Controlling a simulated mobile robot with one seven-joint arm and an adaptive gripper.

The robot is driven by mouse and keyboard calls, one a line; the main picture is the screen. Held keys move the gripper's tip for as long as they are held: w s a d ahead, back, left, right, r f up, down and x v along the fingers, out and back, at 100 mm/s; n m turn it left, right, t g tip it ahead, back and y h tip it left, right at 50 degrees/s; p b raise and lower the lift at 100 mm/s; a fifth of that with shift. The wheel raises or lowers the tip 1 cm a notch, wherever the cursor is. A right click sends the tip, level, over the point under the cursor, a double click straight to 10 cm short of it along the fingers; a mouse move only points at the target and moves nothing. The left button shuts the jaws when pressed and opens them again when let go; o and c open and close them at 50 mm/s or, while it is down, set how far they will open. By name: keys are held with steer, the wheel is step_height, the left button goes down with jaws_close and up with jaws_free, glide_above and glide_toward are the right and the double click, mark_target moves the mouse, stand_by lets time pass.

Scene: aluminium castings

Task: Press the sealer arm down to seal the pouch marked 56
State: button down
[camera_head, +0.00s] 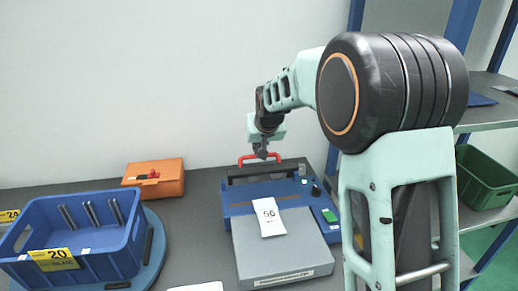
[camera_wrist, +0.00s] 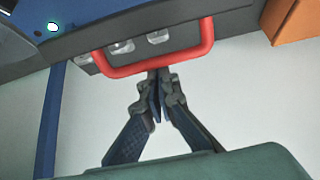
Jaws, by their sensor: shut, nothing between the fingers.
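The pouch marked 56 (camera_head: 269,218) is white and lies on the grey front plate, its far end at the blue sealer (camera_head: 240,203). The sealer's dark arm (camera_head: 262,171) carries a red handle (camera_head: 260,157), which also shows large in the wrist view (camera_wrist: 155,66). My gripper (camera_head: 262,154) is shut and empty. In the wrist view its closed fingertips (camera_wrist: 156,75) are right at the red handle's bar; I cannot tell whether they touch it. The sealer arm looks raised a little above the base, but the gap is hard to judge.
A blue crate (camera_head: 100,262) marked 20 with metal parts stands on a round blue base at the left. An orange case (camera_head: 154,178) lies behind it. Shelving with a green bin (camera_head: 487,178) is at the right. Grey worktop between crate and sealer is clear.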

steer(key=shift+s+f+b, duration=0.2)
steer(key=shift+b, duration=0.5)
